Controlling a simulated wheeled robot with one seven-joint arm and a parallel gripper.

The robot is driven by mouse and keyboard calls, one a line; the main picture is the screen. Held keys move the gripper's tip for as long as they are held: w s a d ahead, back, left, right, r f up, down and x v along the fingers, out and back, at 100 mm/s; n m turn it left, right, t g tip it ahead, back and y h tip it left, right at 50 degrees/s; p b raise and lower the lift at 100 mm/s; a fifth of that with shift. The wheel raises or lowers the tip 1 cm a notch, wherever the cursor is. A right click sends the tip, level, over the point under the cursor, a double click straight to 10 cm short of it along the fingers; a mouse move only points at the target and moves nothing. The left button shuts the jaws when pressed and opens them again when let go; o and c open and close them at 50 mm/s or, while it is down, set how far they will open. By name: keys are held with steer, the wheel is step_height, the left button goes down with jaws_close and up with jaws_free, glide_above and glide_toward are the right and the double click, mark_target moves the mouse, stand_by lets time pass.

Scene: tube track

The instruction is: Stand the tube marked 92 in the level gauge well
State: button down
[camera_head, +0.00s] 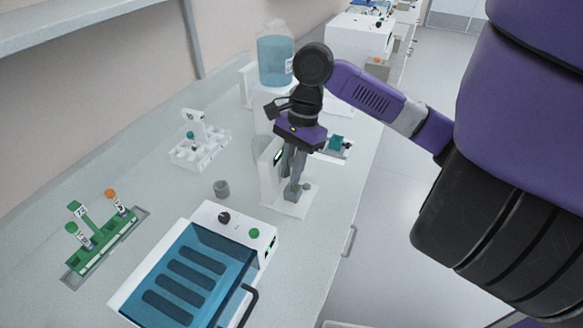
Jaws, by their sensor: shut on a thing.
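My gripper (293,172) points down over the white level gauge (271,172), which has an upright panel and a flat base. A small grey block (291,194) on the base appears to be the well. My gripper is shut on a tube, mostly hidden between the fingers just above or in the block; I cannot tell which. Its number cannot be read. A green rack (106,246) at the left holds an orange-capped tube (115,203) and a green-capped tube (79,236). A green marker card (77,211) stands at its back.
A blue-lidded bath (190,275) with a black handle stands in front. A large bottle (275,62) stands behind my arm. A small tray with a teal item (337,143) lies right.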

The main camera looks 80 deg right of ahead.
steer(key=shift+f, duration=0.1)
steer(key=c, duration=1.3)
jaws_free()
steer(key=shift+o, duration=0.2)
steer(key=v, duration=0.7)
steer(key=shift+r, duration=0.4)
steer(key=shift+s, duration=0.1)
